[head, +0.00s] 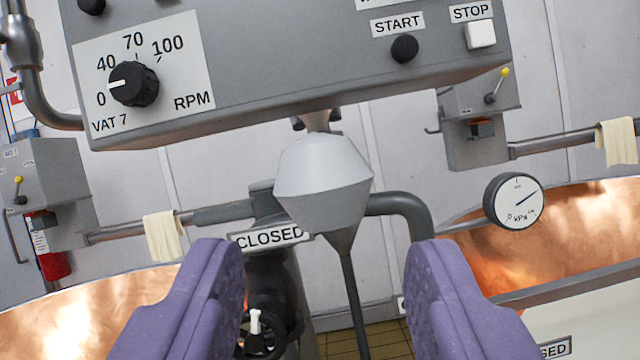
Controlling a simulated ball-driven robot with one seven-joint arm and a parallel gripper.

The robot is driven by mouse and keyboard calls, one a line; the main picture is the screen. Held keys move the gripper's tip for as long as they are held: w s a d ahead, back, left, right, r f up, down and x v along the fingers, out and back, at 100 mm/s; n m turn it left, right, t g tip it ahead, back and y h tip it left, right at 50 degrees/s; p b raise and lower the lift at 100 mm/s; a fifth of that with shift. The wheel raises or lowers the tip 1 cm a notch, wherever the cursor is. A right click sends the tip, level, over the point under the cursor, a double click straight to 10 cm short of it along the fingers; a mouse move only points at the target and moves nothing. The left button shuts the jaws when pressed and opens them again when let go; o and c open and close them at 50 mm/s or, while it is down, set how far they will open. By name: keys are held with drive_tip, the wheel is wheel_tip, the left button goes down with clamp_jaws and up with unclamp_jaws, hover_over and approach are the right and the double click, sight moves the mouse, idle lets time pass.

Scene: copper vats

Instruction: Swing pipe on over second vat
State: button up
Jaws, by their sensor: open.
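One copper vat (95,308) shows at the lower left and another copper vat (590,225) at the right. A grey pipe (395,203) runs behind a pale faceted body (322,180) in the middle and bends down at its right end. I cannot tell whether this is the swing pipe. A second grey pipe (38,95) bends into the control box at the upper left. My gripper (328,250) has two purple fingers, wide apart, with nothing held between them. The faceted body and a thin rod (354,300) appear between the fingers, at a depth I cannot judge.
A grey control box (290,90) fills the top, with an RPM knob (133,84) pointing near 0. A CLOSED sign (268,238) and dark handwheel (268,335) sit low centre. A gauge (513,201) stands by the right vat. Cloths (163,236) hang on bars.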

drive_tip(key=x, duration=0.8)
drive_tip(key=shift+f, duration=0.1)
clamp_jaws()
